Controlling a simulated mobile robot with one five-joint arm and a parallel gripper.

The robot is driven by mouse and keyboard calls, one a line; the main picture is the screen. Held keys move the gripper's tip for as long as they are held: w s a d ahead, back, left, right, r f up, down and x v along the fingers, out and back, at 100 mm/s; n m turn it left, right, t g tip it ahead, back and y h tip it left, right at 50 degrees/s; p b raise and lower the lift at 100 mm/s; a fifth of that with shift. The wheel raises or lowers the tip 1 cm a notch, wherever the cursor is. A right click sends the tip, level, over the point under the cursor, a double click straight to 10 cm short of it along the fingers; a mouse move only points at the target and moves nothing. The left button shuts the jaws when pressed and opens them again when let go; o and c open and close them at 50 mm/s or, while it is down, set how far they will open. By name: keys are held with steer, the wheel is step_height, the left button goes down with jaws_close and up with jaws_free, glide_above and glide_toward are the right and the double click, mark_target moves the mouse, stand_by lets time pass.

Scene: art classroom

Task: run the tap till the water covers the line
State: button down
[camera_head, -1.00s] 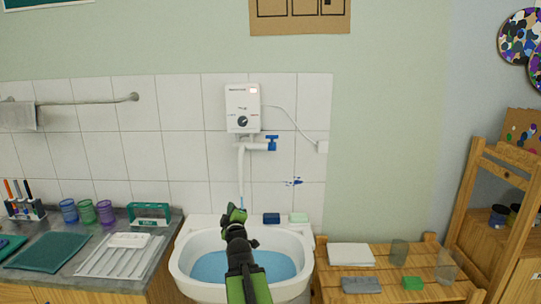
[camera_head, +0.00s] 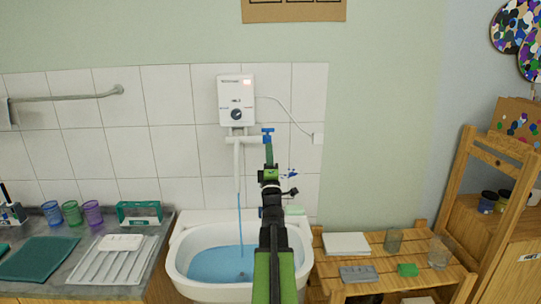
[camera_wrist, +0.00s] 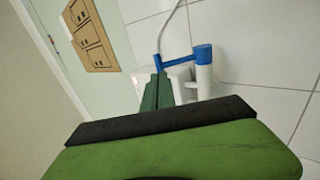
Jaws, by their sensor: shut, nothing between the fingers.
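The white tap (camera_head: 237,140) hangs under a wall heater and has a blue handle (camera_head: 268,131) at its right end. A thin blue stream (camera_head: 239,215) falls from its spout into the white basin (camera_head: 178,262). Blue water (camera_head: 215,264) lies in the basin. My arm hides the basin's right part, and I cannot make out a line on its wall. My gripper (camera_head: 269,150) is shut and empty, its green tips just below the handle. In the wrist view the shut fingers (camera_wrist: 158,90) point up close to the blue handle (camera_wrist: 180,58); whether they touch is unclear.
The white heater (camera_head: 236,100) is on the tiles above the tap. A counter with coloured cups (camera_head: 73,213) and a drying rack (camera_head: 107,263) is at left. A wooden slatted table (camera_head: 375,262) with glasses and a sponge stands at right. A pale green block (camera_head: 295,210) sits on the basin's back ledge.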

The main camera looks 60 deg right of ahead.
mark_target(268, 132)
steer(key=p+x, duration=0.2)
steer(key=x, duration=0.3)
steer(key=shift+d, duration=0.1)
